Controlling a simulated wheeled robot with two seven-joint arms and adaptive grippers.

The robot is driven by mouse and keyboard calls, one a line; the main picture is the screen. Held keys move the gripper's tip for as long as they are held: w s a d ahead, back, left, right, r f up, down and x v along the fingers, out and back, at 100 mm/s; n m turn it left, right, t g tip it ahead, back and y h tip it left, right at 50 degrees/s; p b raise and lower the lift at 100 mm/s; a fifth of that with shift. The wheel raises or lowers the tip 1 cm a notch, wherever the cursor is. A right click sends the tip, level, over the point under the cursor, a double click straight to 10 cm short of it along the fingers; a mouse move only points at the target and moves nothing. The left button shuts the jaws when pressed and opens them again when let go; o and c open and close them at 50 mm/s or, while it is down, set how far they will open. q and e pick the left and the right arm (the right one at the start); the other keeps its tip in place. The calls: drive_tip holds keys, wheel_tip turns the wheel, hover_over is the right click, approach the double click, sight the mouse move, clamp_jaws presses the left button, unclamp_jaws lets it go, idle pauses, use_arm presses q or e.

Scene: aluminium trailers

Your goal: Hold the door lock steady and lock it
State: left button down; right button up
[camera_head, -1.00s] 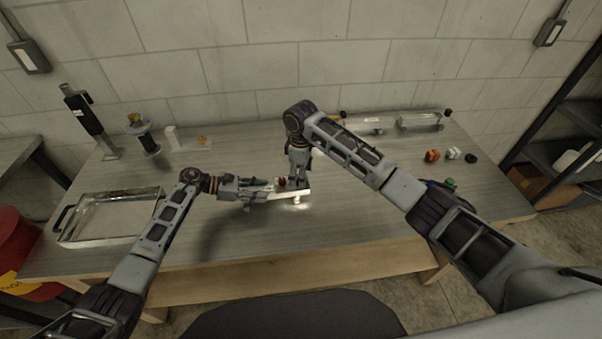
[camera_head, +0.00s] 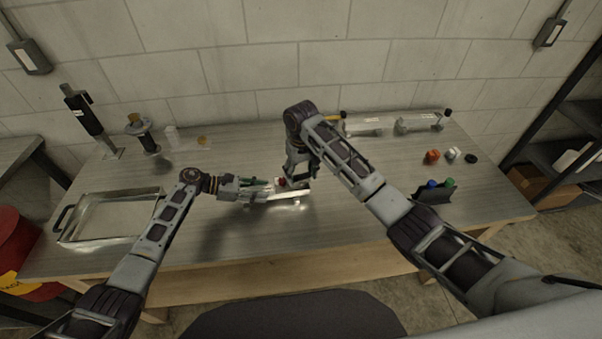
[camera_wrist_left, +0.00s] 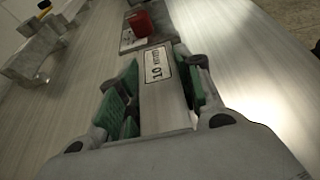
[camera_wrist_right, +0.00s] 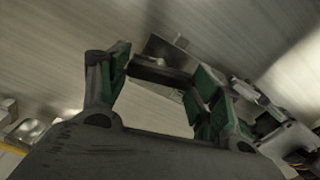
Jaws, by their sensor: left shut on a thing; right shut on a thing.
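The door lock (camera_head: 288,197) is a pale metal bar lying near the middle of the table. It has a printed label and a red part (camera_wrist_left: 140,22) at its far end in the left wrist view. My left gripper (camera_head: 262,190) comes in from the left, with its green pads (camera_wrist_left: 155,95) on both sides of the labelled bar, shut on it. My right gripper (camera_head: 290,181) reaches down at the red end. In the right wrist view a dark handle piece (camera_wrist_right: 160,72) of the lock lies between its green pads. The contact itself is partly hidden.
A metal tray (camera_head: 75,236) stands at the left. A black upright device (camera_head: 90,118) and a spool-like part (camera_head: 142,133) stand behind it. Other metal locks (camera_head: 420,122) lie at the back right. Small coloured caps (camera_head: 432,156) and a dark holder (camera_head: 432,194) are at the right.

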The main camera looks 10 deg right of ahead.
sight(301, 175)
use_arm(q)
drive_tip(key=shift+s, duration=0.1)
use_arm(e)
drive_tip(key=shift+m, duration=1.3)
drive_tip(key=o, duration=1)
drive_tip(key=shift+r, duration=6)
